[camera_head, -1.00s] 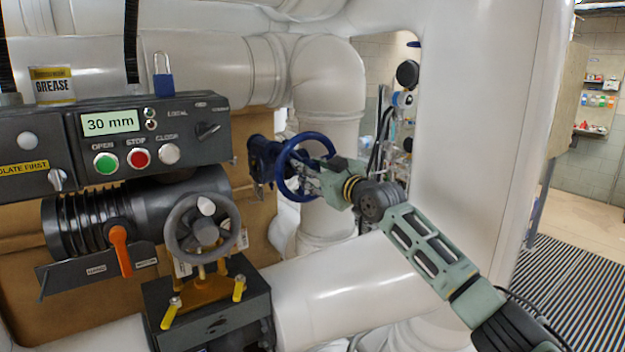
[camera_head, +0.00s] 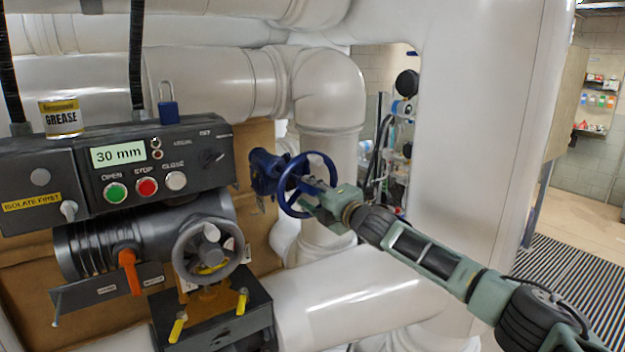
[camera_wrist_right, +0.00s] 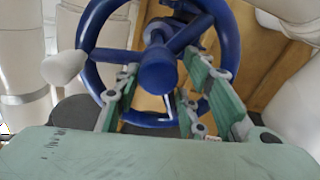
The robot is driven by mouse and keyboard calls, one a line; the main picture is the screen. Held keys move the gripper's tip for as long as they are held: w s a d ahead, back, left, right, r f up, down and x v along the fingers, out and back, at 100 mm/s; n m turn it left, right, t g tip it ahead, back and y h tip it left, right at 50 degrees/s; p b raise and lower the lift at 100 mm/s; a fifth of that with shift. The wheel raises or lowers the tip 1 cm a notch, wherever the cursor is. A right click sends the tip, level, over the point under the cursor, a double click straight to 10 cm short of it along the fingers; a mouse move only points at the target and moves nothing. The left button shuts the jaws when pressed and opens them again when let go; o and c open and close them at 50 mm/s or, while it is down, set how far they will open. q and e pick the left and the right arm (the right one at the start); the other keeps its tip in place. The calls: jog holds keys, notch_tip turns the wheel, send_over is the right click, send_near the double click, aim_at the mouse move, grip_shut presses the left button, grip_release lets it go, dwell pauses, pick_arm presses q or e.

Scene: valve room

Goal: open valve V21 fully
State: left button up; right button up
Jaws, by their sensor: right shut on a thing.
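A blue handwheel (camera_head: 283,181) stands on a blue valve body (camera_head: 263,168) in the middle of the head view. No V21 label is readable. My right gripper (camera_head: 311,200) is at the wheel, shut on it. In the right wrist view its green fingers (camera_wrist_right: 163,80) lie either side of the blue hub (camera_wrist_right: 158,70) and spokes; the exact contact is hard to see. A pale knob (camera_wrist_right: 63,67) sits at the wheel's left side there. My left gripper is not in view.
A grey handwheel (camera_head: 207,250) and an orange lever (camera_head: 130,271) are at the left, under a control box whose display (camera_head: 118,155) reads 30 mm. A grease tin (camera_head: 62,118) and blue padlock (camera_head: 168,110) are above. White pipes (camera_head: 325,90) surround the blue wheel closely.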

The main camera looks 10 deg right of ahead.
jog(key=shift+w+d+r+n, duration=0.1)
jog(key=shift+d+r+n, duration=0.15)
jog(key=shift+r+n, duration=0.25)
jog(key=shift+w+d+r+n, duration=0.1)
jog(key=shift+d+r+n, duration=0.1)
jog(key=shift+r+n, duration=0.25)
jog(key=n+p, duration=0.1)
jog(key=n, duration=0.8)
jog(key=shift+d+f, duration=0.1)
jog(key=o, duration=1.1)
jog(key=shift+w, duration=0.1)
jog(key=shift+c, duration=0.2)
jog(key=shift+o, duration=0.5)
jog(key=shift+w+a+f, duration=0.25)
jog(key=shift+f, duration=0.05)
jog(key=shift+s+f, duration=0.1)
jog(key=shift+f, duration=0.1)
